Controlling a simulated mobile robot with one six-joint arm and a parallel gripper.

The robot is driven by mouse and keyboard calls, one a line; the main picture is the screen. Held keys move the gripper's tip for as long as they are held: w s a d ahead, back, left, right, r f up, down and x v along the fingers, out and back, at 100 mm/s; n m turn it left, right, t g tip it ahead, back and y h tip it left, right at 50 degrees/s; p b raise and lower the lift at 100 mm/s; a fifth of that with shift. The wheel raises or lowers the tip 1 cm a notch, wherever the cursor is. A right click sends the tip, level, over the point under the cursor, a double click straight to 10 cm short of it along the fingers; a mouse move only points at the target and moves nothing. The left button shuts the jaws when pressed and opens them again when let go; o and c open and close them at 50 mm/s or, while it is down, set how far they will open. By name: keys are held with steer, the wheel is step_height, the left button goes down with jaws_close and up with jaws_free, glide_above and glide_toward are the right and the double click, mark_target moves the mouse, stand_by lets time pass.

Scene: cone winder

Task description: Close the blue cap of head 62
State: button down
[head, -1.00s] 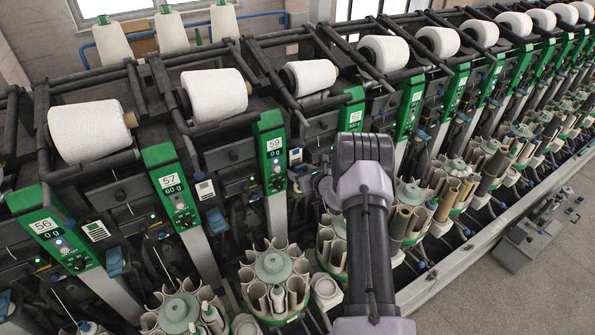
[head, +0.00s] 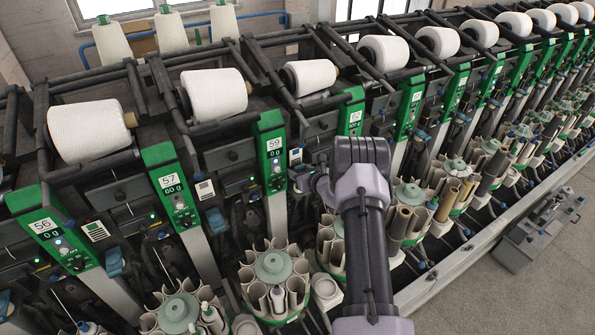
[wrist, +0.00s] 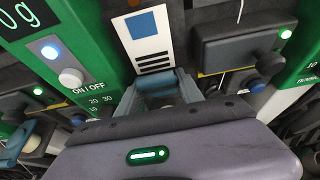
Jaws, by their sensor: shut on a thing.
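In the wrist view, a blue cap (wrist: 155,85) sits between the two grey fingers of my gripper (wrist: 158,92), just below a white label with a blue square and black bars. The fingers are shut on the cap, one at each side. Its lower part is hidden by my gripper body. Left of it is a green head panel (wrist: 72,60) with a lit blue button and a white ON/OFF knob. The head number is not in the wrist view. In the head view my arm hides the cap and my fingers.
A dark box (wrist: 238,48) with a green light stands right of the cap. In the head view, white yarn cones (head: 216,94) line the top of the machine, and round bobbin magazines (head: 272,270) stand below. Open floor (head: 545,265) lies at the lower right.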

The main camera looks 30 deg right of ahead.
steer(key=shift+s+f+t+b, duration=0.2)
steer(key=shift+f+t+b, duration=0.25)
steer(key=shift+b, duration=1.05)
steer(key=shift+s+f+t+b, duration=0.2)
steer(key=shift+f+t+b, duration=0.25)
steer(key=shift+b, duration=1)
steer(key=f+t+b, duration=0.1)
steer(key=b, duration=0.4)
steer(key=shift+s+t, duration=0.35)
steer(key=shift+t, duration=0.05)
steer(key=t+b, duration=0.1)
steer(key=b, duration=0.4)
steer(key=s+f+t+b, duration=0.1)
steer(key=t+b, duration=0.1)
steer(key=b, duration=0.3)
steer(key=shift+f+t, duration=0.1)
steer(key=shift+t, duration=0.2)
steer(key=t+b, duration=0.1)
steer(key=b, duration=0.3)
steer(key=shift+s+a+f+t, duration=0.1)
steer(key=shift+s+t, duration=0.15)
steer(key=shift+t, duration=0.15)
steer(key=shift+b, duration=0.55)
steer(key=shift+r, duration=0.2)
